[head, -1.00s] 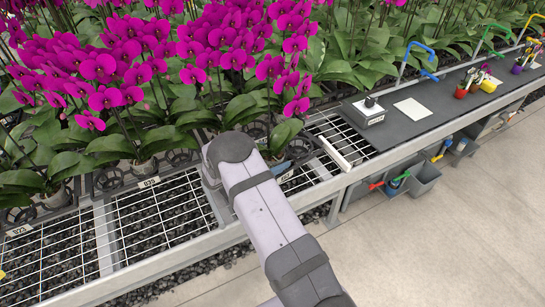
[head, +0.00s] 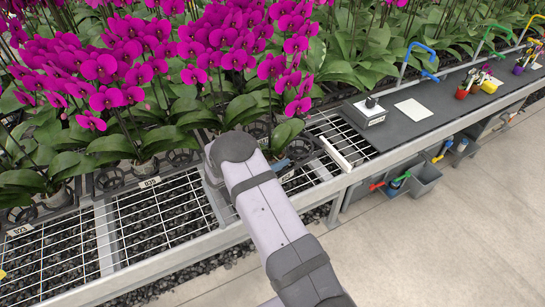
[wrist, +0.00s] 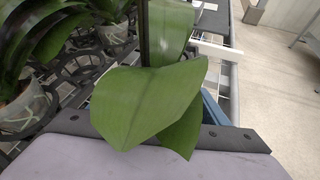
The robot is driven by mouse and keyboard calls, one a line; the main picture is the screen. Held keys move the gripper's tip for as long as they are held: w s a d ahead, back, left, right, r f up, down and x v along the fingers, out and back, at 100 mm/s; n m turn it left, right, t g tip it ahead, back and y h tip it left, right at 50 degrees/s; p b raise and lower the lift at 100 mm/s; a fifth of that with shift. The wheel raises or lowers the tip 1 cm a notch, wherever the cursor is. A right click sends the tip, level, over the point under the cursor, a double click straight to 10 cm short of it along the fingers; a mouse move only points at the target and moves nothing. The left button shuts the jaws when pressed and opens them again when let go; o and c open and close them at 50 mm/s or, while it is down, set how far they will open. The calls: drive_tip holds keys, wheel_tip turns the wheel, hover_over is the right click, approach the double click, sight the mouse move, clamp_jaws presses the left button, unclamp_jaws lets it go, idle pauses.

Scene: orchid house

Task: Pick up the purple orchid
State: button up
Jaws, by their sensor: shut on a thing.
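The purple orchid at my gripper has magenta flowers (head: 292,82) on a tall stem and broad green leaves (head: 286,134) in the head view. In the wrist view its large leaves (wrist: 145,100) fill the middle, close to the camera. My gripper (head: 279,166) is down at the plant's base, mostly hidden behind my arm in the head view. A blue part of it shows beside the leaves in the wrist view (wrist: 214,108). It is shut on the orchid low down; the leaves hide the pot and the contact.
Other magenta orchids (head: 120,70) crowd the bench to the left and behind. A neighbouring pot (wrist: 22,108) stands close on the left. Empty black ring holders (head: 108,178) and bare wire grid (head: 160,218) lie in front. A dark work surface (head: 440,108) is at right.

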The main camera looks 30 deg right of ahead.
sight(271, 144)
wheel_tip(271, 144, up, 10)
drive_tip(key=shift+f+b, duration=0.15)
drive_tip(key=shift+b, duration=0.75)
drive_tip(key=shift+f, duration=0.1)
drive_tip(key=shift+w+d+f+m+g+h+b, duration=0.25)
drive_tip(key=shift+f+m+g+b, duration=0.3)
drive_tip(key=shift+b, duration=0.45)
drive_tip(key=shift+f+m+g+h+b, duration=0.25)
drive_tip(key=shift+f+m+g+b, duration=0.3)
drive_tip(key=shift+f+b, duration=0.35)
drive_tip(key=shift+s+a+f+m+g+b, duration=0.1)
drive_tip(key=shift+a+f+m+g+b, duration=0.15)
drive_tip(key=shift+f+m+g+b, duration=0.6)
drive_tip(key=shift+r+n, duration=0.15)
drive_tip(key=shift+n, duration=0.1)
drive_tip(key=shift+f+b, duration=1.55)
drive_tip(key=shift+f, duration=0.55)
